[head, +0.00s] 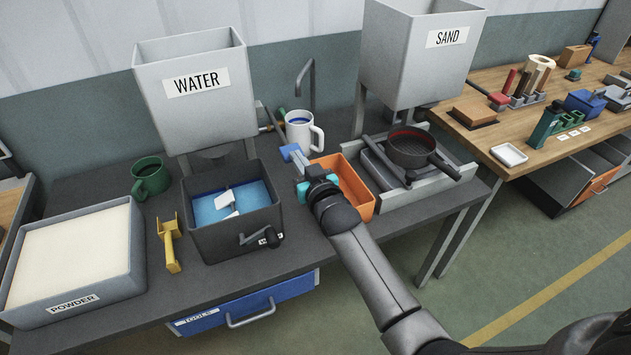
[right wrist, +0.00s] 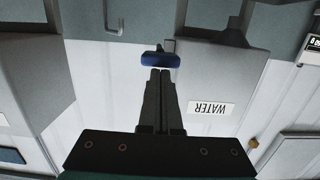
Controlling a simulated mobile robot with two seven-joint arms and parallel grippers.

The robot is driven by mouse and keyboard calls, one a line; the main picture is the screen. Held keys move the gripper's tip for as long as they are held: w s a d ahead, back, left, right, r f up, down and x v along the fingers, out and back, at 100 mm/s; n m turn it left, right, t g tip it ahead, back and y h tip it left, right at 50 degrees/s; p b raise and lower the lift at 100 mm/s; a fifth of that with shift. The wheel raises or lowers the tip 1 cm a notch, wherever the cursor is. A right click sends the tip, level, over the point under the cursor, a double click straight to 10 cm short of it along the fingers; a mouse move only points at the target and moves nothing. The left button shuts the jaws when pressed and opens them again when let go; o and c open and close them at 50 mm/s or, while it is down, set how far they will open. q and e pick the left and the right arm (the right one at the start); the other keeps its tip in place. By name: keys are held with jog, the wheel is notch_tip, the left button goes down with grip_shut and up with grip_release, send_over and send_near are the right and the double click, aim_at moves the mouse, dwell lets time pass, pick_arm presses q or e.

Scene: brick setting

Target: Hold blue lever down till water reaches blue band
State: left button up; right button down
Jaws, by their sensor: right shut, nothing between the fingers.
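The blue lever (head: 291,153) stands at the right of the water hopper (head: 190,115), in front of the white mug. It also shows in the right wrist view (right wrist: 160,60), just beyond my fingertips. My right gripper (head: 304,178) is shut and empty, close to the lever; its closed fingers (right wrist: 160,72) point at it. I cannot tell whether they touch. The white mug (head: 312,140) stands upright behind the lever, with dark blue visible inside its rim. I cannot tell the water level from the blue band. My left gripper is not in view.
An orange bin (head: 359,199) lies beside my right gripper. A black basin (head: 215,240) with blue inside stands left of it. A green mug (head: 150,180), yellow tool (head: 170,246) and powder tray (head: 125,275) are farther left. A pan (head: 412,150) sits beneath the sand hopper (head: 415,60).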

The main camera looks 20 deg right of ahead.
jog(key=s, duration=0.9)
jog(key=shift+d+f, duration=0.25)
jog(key=shift+f, duration=0.1)
jog(key=shift+f, duration=0.15)
jog(key=s+f+g+b, duration=0.3)
jog(key=s+f, duration=0.2)
jog(key=f, duration=0.8)
jog(key=s+a+f+n+g+b, duration=0.1)
jog(key=s+f+g+b, duration=0.35)
jog(key=f, duration=0.85)
jog(key=s+f+g+b, duration=0.1)
jog(key=s+f+b, duration=0.1)
jog(key=s+f, duration=0.8)
jog(key=s+d+f+n+g+b, duration=0.1)
jog(key=s+f+g+b, duration=0.5)
jog(key=s+f, duration=1.6)
jog(key=s+d+g, duration=0.1)
jog(key=s, duration=0.1)
jog(key=shift+s+f+h+b, duration=0.3)
jog(key=shift+s+b, duration=0.05)
